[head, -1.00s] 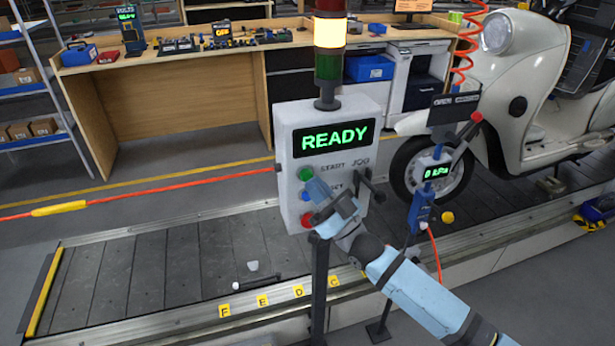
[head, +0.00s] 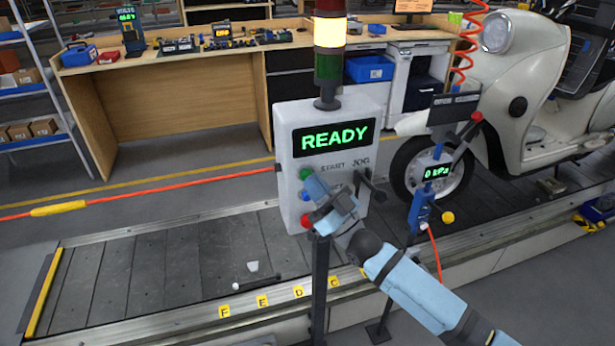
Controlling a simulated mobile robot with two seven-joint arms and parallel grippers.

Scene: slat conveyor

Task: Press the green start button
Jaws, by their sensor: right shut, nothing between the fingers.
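The green start button (head: 306,174) is the upper button on the left side of the grey control box (head: 340,119). The box's display (head: 330,138) reads READY in green. A blue button (head: 304,195) and a red button (head: 306,220) sit below the green one. My right gripper (head: 311,182) is shut and empty, with its tip close to the lower right edge of the green button. I cannot tell whether it touches. The gripper and wrist cover part of the panel's lower labels. My left gripper is not in view.
A stack light (head: 329,40) on the box glows pale yellow in its middle section. A jog lever (head: 369,185) sticks out right of my gripper. A blue pressure gauge tool (head: 423,208) stands to the right. A white scooter (head: 540,80) rests on the slat conveyor (head: 140,270).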

